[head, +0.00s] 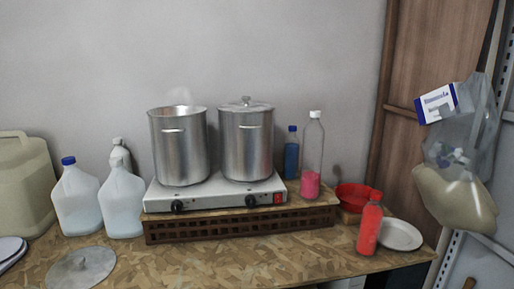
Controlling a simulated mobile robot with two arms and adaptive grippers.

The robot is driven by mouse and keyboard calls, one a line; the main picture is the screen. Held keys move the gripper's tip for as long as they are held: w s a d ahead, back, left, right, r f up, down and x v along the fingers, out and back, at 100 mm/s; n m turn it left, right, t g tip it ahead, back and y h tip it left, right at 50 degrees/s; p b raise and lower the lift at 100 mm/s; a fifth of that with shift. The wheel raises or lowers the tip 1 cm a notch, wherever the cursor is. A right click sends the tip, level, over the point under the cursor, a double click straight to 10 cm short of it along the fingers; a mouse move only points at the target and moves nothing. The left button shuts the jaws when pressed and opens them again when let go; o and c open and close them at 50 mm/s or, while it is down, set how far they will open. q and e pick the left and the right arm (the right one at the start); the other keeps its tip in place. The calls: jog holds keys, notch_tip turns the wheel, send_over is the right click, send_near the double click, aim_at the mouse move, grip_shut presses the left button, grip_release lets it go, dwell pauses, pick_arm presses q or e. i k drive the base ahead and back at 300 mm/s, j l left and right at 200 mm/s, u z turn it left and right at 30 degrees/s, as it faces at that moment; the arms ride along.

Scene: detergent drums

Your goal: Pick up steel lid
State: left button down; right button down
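A round steel lid (78,269) with a small knob lies flat on the wooden worktop at the front left. Another steel lid (246,105) with a knob sits on the right steel pot (246,148). The left steel pot (179,155) has no lid on it and faint steam rises above it. Neither of my grippers shows in the head view.
Both pots stand on a hot plate (216,196) on a slatted wooden stand. White jugs (122,205) stand left of it. Bottles (312,158), a red bowl (352,194) and a white plate (400,235) are right. The worktop (215,262) is clear at front centre.

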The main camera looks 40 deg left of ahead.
aim_at(85, 268)
jog(key=u, duration=0.4)
jog(key=j+u, duration=0.15)
jog(key=u, duration=0.25)
jog(key=j+u, duration=0.1)
jog(key=u, duration=0.35)
jog(key=j+u, duration=0.1)
jog(key=u, duration=0.3)
jog(key=k+j, duration=0.05)
